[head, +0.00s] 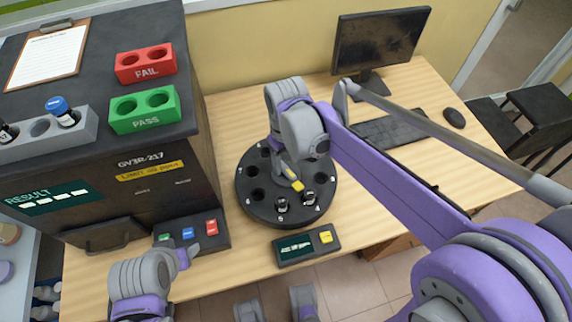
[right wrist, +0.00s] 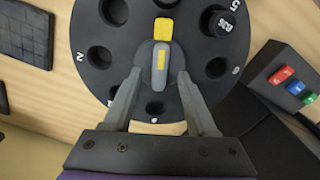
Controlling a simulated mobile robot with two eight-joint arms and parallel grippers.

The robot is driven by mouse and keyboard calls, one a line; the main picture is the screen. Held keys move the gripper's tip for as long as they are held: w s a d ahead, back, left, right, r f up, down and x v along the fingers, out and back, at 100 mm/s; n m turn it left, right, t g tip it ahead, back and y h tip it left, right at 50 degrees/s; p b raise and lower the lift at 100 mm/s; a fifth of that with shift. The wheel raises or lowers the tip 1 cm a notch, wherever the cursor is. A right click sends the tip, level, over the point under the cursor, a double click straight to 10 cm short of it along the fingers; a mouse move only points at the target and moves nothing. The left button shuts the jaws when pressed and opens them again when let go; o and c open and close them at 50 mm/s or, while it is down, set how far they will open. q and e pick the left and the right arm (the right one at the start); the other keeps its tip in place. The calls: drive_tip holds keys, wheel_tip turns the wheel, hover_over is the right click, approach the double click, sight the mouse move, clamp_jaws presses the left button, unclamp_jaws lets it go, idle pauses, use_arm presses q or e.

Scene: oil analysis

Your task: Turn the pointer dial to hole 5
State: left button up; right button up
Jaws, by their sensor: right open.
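The pointer dial (head: 292,178) is a grey bar with a yellow tip at the centre of a round black carousel (head: 246,210) with numbered holes. Its yellow tip (right wrist: 164,29) points toward hole 4. My right gripper (right wrist: 160,78) is open, with one finger on each side of the dial's grey bar; contact cannot be told. In the head view my right wrist partly covers the far side of the carousel. My left gripper (head: 186,257) is low at the left, its fingers unclear.
A small display box with a yellow button (head: 326,237) lies in front of the carousel. The analyser (head: 150,165) stands left, with a button panel (head: 211,228) at its foot. A keyboard (head: 390,128) and monitor (head: 380,42) are behind.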

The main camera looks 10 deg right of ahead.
drive_tip(key=shift+f, duration=1.1)
clamp_jaws()
